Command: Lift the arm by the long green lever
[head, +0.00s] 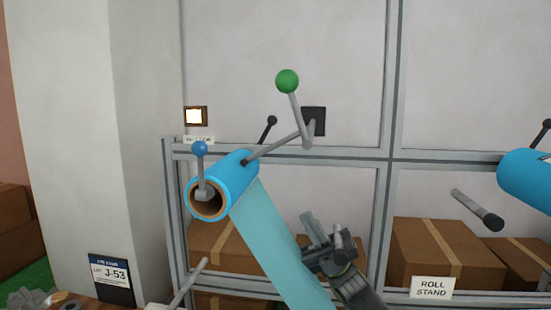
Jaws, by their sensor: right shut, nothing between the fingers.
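The long green lever (297,112) has a grey rod with a green ball on top. It stands nearly upright, leaning slightly left, in the middle of the head view. Its foot meets a grey arm (275,148) beside a black square plate (318,120). The arm slopes down left to a blue roll (233,174), where its tip meets the roll's upper side. My right gripper (318,230) is shut and empty, well below the lever, in front of the hanging teal sheet's right edge. My left gripper is not in view.
A short blue-knobbed lever (200,165) stands at the roll's open end. The teal sheet (272,235) hangs from the roll. A second blue roll (525,178) is at the right edge. Cardboard boxes (425,250) sit behind the grey frame (400,162). A small lamp (194,116) glows.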

